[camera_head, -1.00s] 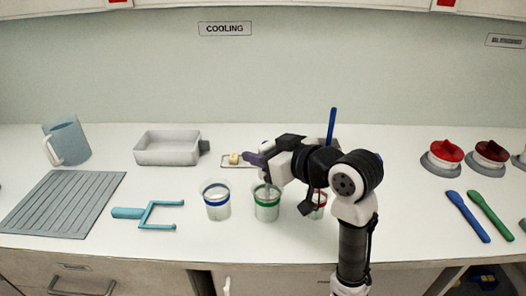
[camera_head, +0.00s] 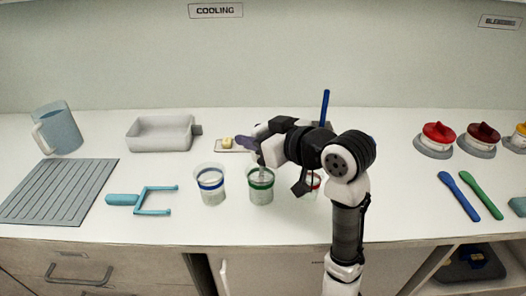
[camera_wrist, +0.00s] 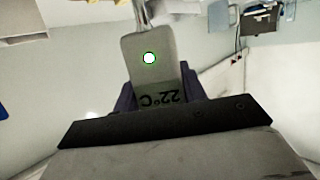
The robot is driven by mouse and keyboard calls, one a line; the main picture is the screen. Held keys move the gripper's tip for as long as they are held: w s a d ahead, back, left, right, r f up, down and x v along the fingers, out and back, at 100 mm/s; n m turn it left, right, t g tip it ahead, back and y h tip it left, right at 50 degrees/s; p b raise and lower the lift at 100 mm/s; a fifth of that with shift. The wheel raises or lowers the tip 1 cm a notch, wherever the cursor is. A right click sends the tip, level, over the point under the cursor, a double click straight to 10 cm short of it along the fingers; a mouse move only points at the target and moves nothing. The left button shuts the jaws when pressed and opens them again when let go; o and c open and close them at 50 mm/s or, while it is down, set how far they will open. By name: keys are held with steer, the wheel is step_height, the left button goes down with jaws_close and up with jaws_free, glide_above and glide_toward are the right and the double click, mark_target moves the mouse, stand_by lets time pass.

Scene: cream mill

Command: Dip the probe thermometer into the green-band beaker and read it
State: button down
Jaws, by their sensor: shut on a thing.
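The green-band beaker (camera_head: 261,186) stands on the white counter, between a blue-band beaker (camera_head: 210,184) and a red-band beaker (camera_head: 313,184) partly hidden by my arm. My gripper (camera_head: 248,146) is above the green-band beaker, its purple fingers shut on the probe thermometer (camera_wrist: 150,60). In the wrist view the fingers (camera_wrist: 158,92) flank its grey body, which shows a lit green dot and an upside-down display reading 22°C.
A grey tray (camera_head: 160,134), a jug (camera_head: 58,130), a ribbed mat (camera_head: 60,190) and a teal forked tool (camera_head: 142,199) are at left. Blue (camera_head: 465,198) and green (camera_head: 482,194) spatulas and red-topped pots (camera_head: 438,138) are at right.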

stand_by(0.4)
step_height(320, 180, up, 11)
steer(key=p, duration=0.9)
steer(key=shift+r, duration=0.2)
stand_by(0.4)
